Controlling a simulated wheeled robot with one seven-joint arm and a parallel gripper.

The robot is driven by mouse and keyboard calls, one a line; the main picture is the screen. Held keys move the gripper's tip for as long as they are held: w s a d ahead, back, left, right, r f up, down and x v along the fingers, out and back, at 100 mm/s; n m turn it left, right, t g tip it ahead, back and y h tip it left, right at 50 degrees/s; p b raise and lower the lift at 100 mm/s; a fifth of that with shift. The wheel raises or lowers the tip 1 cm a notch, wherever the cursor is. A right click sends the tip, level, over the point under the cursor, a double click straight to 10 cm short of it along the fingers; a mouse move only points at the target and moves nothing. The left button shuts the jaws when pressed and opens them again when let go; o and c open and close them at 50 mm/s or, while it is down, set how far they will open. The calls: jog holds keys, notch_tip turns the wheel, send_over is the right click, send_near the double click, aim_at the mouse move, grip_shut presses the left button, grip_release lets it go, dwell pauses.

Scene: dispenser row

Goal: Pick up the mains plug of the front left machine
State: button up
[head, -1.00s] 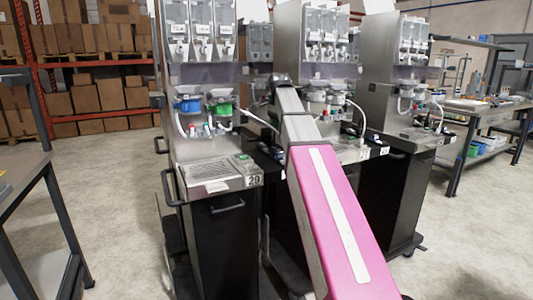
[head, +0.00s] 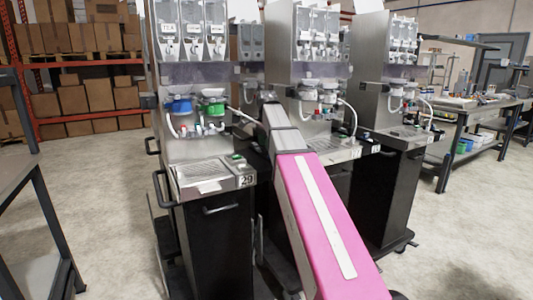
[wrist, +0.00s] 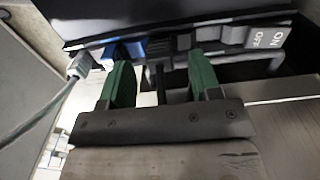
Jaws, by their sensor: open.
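The front left machine (head: 212,178), labelled 29, is a steel dispenser on a dark cabinet. My pink arm reaches in between it and the machine to its right, and its far end is hidden in the head view. In the wrist view my gripper (wrist: 161,79) is open, with green fingers pointing at a dark panel edge marked ON and OFF. Black connectors (wrist: 183,43) and a blue one (wrist: 130,48) sit along that edge. A dark upright piece shows between the fingers. A grey plug (wrist: 79,66) with a grey cable is left of the left finger. I cannot tell which is the mains plug.
Two more machines stand to the right, one in the middle (head: 305,75) and one at the far right (head: 385,75). A table (head: 28,172) is at the left edge, and a workbench (head: 465,108) stands at the right. Open floor lies left of machine 29.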

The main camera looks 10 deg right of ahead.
notch_tip(320, 180, down, 2)
jog(key=shift+f, duration=0.2)
grip_shut()
jog(key=shift+r, duration=0.1)
notch_tip(320, 180, up, 10)
jog(key=shift+f, duration=0.1)
dwell(0.5)
jog(key=shift+r, duration=1.05)
dwell(1.0)
notch_tip(320, 180, up, 3)
jog(key=shift+f, duration=0.1)
dwell(0.4)
